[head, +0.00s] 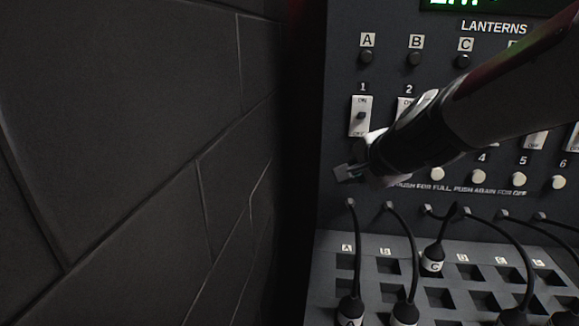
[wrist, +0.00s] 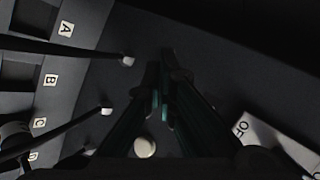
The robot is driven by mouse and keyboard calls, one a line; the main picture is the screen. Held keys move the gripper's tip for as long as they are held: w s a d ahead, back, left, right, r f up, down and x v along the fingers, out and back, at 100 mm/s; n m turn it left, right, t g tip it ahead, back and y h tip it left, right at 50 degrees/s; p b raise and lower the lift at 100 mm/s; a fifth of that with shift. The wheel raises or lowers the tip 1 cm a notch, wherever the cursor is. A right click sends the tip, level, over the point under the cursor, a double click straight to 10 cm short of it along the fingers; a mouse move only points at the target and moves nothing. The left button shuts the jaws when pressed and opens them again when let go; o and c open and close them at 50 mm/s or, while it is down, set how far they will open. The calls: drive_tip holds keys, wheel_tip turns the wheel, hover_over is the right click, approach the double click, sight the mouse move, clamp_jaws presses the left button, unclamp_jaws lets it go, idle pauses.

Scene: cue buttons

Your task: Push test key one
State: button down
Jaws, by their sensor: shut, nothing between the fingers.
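The control panel (head: 338,110) has a lower row of round white keys, with the keys under numbers 4 (head: 478,176), 5 (head: 520,179) and 6 (head: 558,182) in plain view. The left end of this row, where key one belongs, is hidden behind my gripper (head: 345,173) in the head view. My gripper is shut and empty, its tips in front of the panel below switch 1. In the wrist view the closed fingers (wrist: 164,75) point at the panel, with one white key (wrist: 145,147) beside them; its number does not show. I cannot tell whether the tips touch anything.
Toggle switch 1 (head: 361,116) sits above my gripper, and knobs A (head: 367,57), B (head: 414,58) and C (head: 463,61) are higher. Black cables hang below, over a socket board (head: 330,243). A dark block wall (head: 130,130) stands left.

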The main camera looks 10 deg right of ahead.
idle(0.3)
drive_tip(key=shift+w+d, duration=0.1)
drive_tip(key=shift+w, duration=0.5)
idle(0.4)
drive_tip(key=shift+s, duration=0.65)
drive_tip(key=s+a+p, duration=0.1)
drive_tip(key=s, duration=0.4)
drive_tip(key=shift+s+a, duration=0.4)
idle(0.3)
